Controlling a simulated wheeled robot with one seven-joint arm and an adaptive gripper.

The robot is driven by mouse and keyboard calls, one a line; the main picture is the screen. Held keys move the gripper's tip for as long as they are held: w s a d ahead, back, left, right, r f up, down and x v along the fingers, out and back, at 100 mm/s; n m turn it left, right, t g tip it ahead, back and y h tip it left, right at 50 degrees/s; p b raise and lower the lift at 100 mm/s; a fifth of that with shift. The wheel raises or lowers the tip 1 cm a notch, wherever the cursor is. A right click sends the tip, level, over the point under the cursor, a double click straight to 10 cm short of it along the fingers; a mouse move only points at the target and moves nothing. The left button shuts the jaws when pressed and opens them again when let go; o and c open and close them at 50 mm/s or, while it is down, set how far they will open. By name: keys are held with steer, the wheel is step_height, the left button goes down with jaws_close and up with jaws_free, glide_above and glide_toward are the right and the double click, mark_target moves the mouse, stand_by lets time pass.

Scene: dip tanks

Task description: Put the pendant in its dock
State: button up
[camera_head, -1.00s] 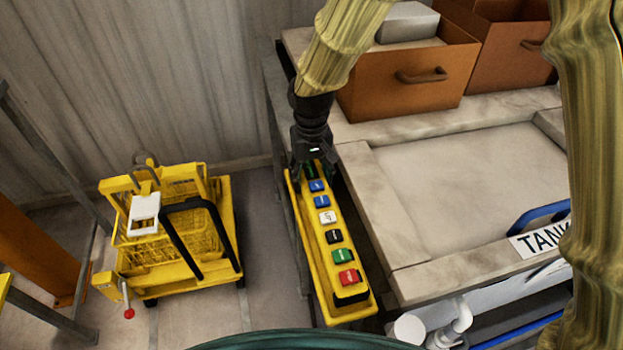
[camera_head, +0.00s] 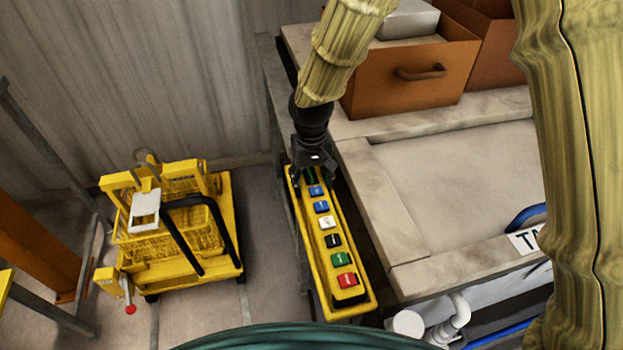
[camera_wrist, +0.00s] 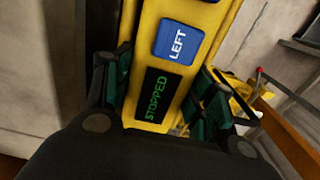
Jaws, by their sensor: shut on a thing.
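The pendant (camera_head: 327,222) is a long yellow box with a column of coloured buttons, seen left of the tank's edge in the head view. My gripper (camera_head: 311,180) is shut on its far end, with one finger on each side. In the wrist view the green-padded fingers of my gripper (camera_wrist: 162,92) flank the pendant (camera_wrist: 143,72), beside a display reading STOPPED and a blue LEFT button. The pendant's red-button end points toward the bottom of the head view. I cannot make out a separate dock; whether the pendant touches anything beneath is hidden.
A yellow wheeled cart (camera_head: 180,235) with baskets and a black handle stands on the floor to the left. A pale tank top (camera_head: 455,185) lies close on the right, with orange bins (camera_head: 410,80) behind it. Some floor is clear between cart and pendant.

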steer(key=o, duration=1.1)
steer(key=shift+f, duration=0.15)
steer(key=shift+r, duration=0.8)
step_height(320, 180, up, 12)
steer(key=b, duration=0.3)
steer(key=shift+f, duration=0.15)
